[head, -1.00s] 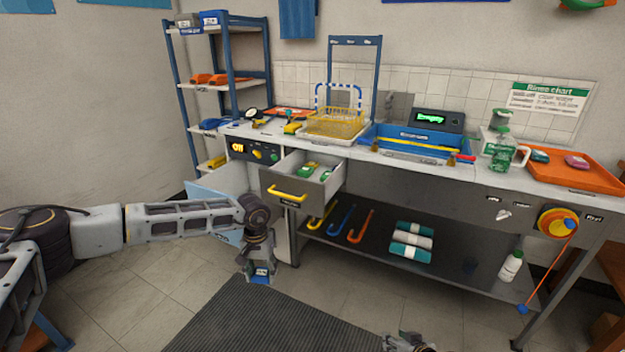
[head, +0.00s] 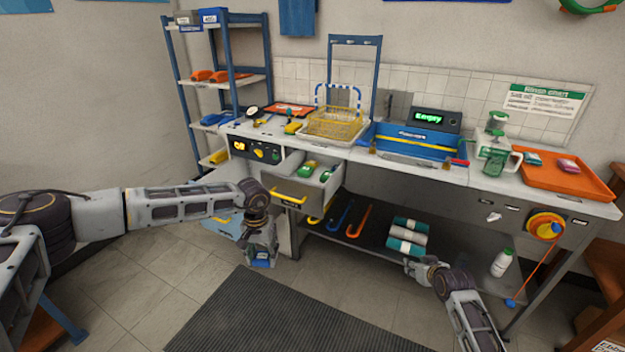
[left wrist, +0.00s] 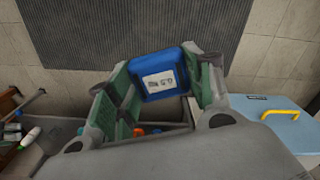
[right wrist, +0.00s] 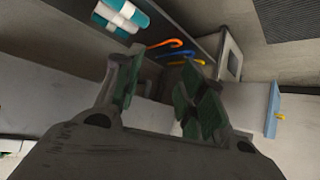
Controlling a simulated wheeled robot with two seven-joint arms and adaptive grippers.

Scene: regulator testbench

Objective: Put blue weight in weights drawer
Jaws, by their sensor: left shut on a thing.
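The blue weight (left wrist: 157,78), a blue block with a white label, is between the fingers of my left gripper (head: 261,260), which is shut on it. It hangs above the floor in front of the bench, low beside the drawers; in the head view it is mostly hidden by the gripper. An open grey drawer (head: 291,201) with a yellow handle holds green items. A light-blue-fronted drawer (left wrist: 262,118) stands open lower to its left; its label is too small to read. My right gripper (right wrist: 160,82) is open and empty, in front of the lower shelf.
The lower shelf (head: 365,240) holds hooks and rolled towels (head: 408,236). A white bottle (head: 502,263) stands at its right end. The benchtop carries a yellow basket (head: 337,123), a blue tray and an orange tray (head: 560,182). The floor around the dark mat (head: 270,315) is clear.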

